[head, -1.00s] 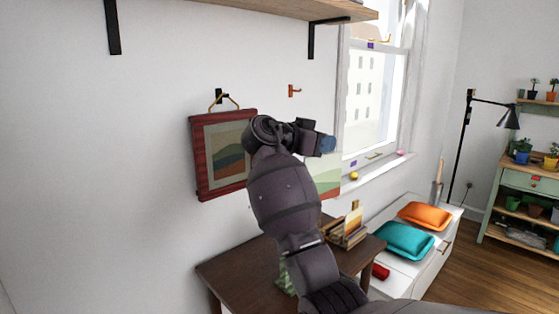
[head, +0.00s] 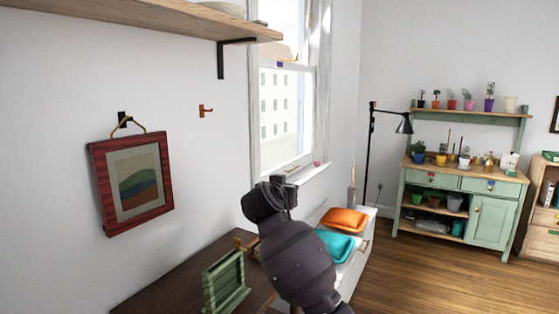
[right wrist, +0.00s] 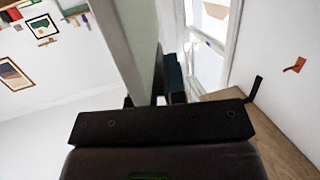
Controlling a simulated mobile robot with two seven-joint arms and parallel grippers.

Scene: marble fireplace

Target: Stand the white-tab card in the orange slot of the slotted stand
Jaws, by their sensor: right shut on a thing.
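My right arm rises in the head view, and its forearm and wrist hide its fingers. In the right wrist view my right gripper (right wrist: 155,98) is shut on a flat grey-green panel, apparently the card (right wrist: 118,40), seen nearly edge-on. Its white tab cannot be made out. The card is hidden in the head view. A small wooden piece (head: 243,244), apparently part of the slotted stand, shows on the dark table beside my arm. My arm hides the rest of it, and the orange slot cannot be seen. My left gripper is not in view.
A red-framed picture (head: 131,182) and an orange hook (head: 205,111) are on the wall. A shelf (head: 150,18) overhangs above. Orange (head: 344,220) and teal (head: 334,245) cushions lie beyond my arm.

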